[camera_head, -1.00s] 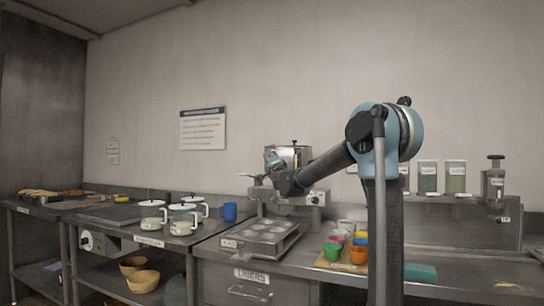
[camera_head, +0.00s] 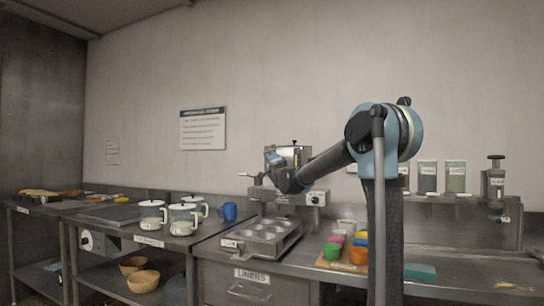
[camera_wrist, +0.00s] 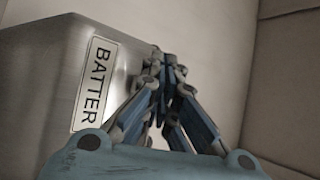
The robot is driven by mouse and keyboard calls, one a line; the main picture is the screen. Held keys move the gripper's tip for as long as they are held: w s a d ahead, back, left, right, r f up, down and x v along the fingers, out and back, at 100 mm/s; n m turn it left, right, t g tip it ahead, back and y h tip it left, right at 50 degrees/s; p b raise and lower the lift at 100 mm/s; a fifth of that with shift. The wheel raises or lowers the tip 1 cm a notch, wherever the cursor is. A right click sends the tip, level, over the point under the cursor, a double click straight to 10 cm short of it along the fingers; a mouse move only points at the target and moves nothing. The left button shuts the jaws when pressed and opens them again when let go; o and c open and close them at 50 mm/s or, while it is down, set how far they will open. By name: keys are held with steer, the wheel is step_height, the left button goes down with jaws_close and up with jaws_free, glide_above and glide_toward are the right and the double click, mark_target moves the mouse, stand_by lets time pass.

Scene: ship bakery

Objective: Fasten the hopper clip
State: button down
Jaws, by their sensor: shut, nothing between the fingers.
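The hopper (camera_wrist: 55,65) is a metal box with a white label reading BATTER, filling the left of the wrist view. In the head view the hopper (camera_head: 297,153) stands at the back of the counter, partly hidden by my arm. My gripper (camera_wrist: 168,62) is shut and empty. Its fingertips meet near the hopper's right edge in the wrist view; I cannot tell whether they touch it. I cannot make out the clip; the fingers may hide it. In the head view my fingertips cannot be made out against the hopper.
Below the hopper sits a muffin tin (camera_head: 268,230). Colored cups stand on a wooden board (camera_head: 343,265) to its right. White pots (camera_head: 184,218) and a blue mug (camera_head: 228,211) stand to the left. Labelled canisters (camera_head: 455,177) line the shelf at right. A wall rises behind.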

steer(key=shift+r, duration=0.1)
stand_by(0.6)
steer(key=shift+s+a+f, duration=0.1)
steer(key=shift+s+f, duration=0.2)
steer(key=shift+f, duration=0.3)
steer(key=shift+s+a+f, duration=0.1)
steer(key=shift+s+f, duration=0.15)
steer(key=shift+f, duration=0.3)
steer(key=f, duration=0.1)
steer(key=s+f, duration=0.1)
steer(key=f, duration=0.1)
steer(key=s+a+f, duration=0.1)
steer(key=shift+s+f, duration=0.15)
steer(key=shift+s, duration=0.05)
